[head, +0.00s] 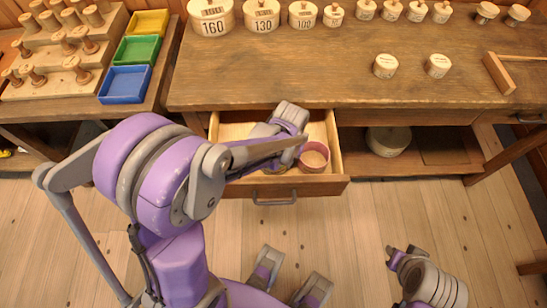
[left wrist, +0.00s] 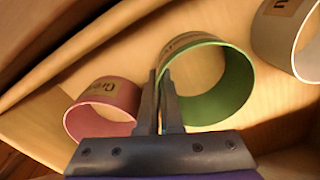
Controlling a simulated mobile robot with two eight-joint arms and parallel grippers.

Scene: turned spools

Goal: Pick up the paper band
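In the left wrist view a green paper band (left wrist: 228,88) with a small label stands in the wooden drawer. My left gripper (left wrist: 160,80) has one finger inside this band and one outside, nearly together, with its thin wall between them. A pink band (left wrist: 104,106) is close by on the left, and part of a white band (left wrist: 288,40) shows at the upper right. In the head view my left gripper reaches into the open drawer (head: 326,187), its fingertips hidden, beside the pink band (head: 314,158). My right gripper (head: 398,262) is low at the right, its opening unclear.
Coloured trays (head: 125,84) and a stepped peg rack (head: 60,50) stand at the left. The drawer walls surround the bands closely.

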